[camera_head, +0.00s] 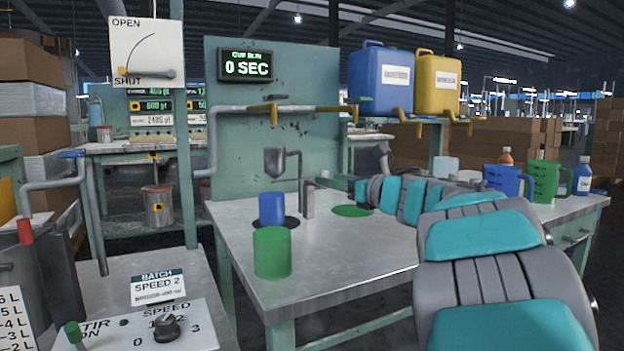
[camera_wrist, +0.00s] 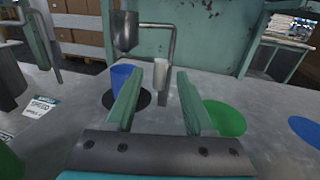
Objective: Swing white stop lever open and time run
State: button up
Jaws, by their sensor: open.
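A pale upright cylinder (camera_wrist: 160,73), perhaps the white stop lever, shows between my open fingertips (camera_wrist: 159,82) in the wrist view; I cannot tell whether they touch it. A grey funnel cup (camera_head: 275,161) hangs at the green panel and also shows in the wrist view (camera_wrist: 125,30). A blue cup (camera_head: 271,208) stands on a black disc below it. In the head view my gripper (camera_head: 322,183) reaches left near a grey post (camera_head: 308,199). The timer (camera_head: 246,67) reads 0 SEC.
A green beaker (camera_head: 272,253) stands at the table's front left. A green disc (camera_head: 352,211) lies bare right of the post; a blue disc (camera_wrist: 306,131) lies farther right. Blue and green jugs (camera_head: 543,181) stand at the right. The table's front middle is clear.

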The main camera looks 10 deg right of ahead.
jog(key=x, duration=0.6)
jog(key=shift+w+a+p, duration=0.2)
jog(key=shift+w+p, duration=0.2)
jog(key=shift+r, duration=0.1)
jog(key=shift+c, duration=0.3)
grip_shut()
dwell(0.7)
